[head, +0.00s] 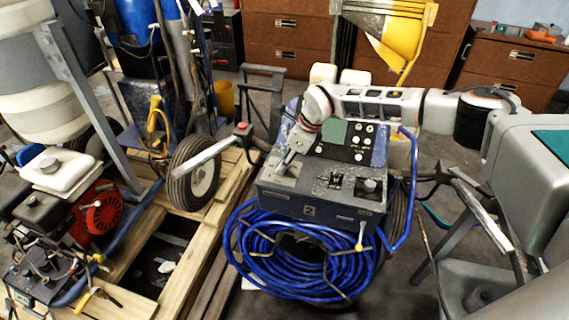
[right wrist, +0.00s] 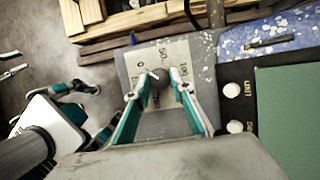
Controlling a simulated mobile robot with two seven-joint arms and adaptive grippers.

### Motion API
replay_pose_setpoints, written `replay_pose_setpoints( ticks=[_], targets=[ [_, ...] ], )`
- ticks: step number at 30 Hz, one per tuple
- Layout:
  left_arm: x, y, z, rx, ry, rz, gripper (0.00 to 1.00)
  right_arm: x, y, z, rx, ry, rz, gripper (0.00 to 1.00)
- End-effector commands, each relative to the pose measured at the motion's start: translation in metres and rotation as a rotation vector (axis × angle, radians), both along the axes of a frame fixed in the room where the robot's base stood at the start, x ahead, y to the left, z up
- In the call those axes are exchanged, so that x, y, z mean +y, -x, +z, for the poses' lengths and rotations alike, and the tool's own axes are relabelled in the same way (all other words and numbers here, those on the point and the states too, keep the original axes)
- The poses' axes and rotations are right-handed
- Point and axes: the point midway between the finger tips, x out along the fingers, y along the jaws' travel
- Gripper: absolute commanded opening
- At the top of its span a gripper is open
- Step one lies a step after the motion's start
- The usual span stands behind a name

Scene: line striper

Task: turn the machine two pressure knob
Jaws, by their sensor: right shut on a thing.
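Machine two is the blue and grey unit with a figure 2 on its front plate (head: 309,210). Its pressure knob (right wrist: 165,88) is small and dark, on a worn plate marked 0, 50 and 100 in the right wrist view. My right gripper (head: 288,160) reaches down onto the left of the machine's top. In the right wrist view its teal fingers (right wrist: 160,90) are on either side of the knob, shut on it. The fingers partly cover the knob and dial. My left gripper (right wrist: 104,107) shows at the left of the right wrist view, apart from the machine, fingers spread.
A coiled blue hose (head: 300,262) hangs on the machine's front. A wheeled machine (head: 195,172) and wooden pallet boards (head: 120,255) are at left. Brown drawers (head: 285,38) stand behind.

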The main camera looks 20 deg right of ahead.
Motion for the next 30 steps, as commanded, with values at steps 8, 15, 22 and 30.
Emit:
replay_pose_setpoints(
  ticks=[8, 15, 22, 30],
  targets=[
    [0.000, 0.000, 0.000, 0.000, 0.000, 0.000, 0.25, 0.000, 0.001, -0.001, 0.001, 0.002, 0.009, 0.01],
    [0.000, 0.000, 0.000, 0.000, 0.000, 0.000, 0.25, 0.000, 0.001, -0.001, 0.001, 0.002, 0.008, 0.40],
    [0.000, 0.000, 0.000, 0.000, 0.000, 0.000, 0.25, 0.000, 0.000, 0.000, 0.001, 0.001, 0.008, 0.40],
    [0.001, 0.000, 0.000, 0.001, -0.002, -0.001, 0.25, -0.006, 0.003, 0.016, -0.001, 0.001, 0.007, 0.40]
  ],
)
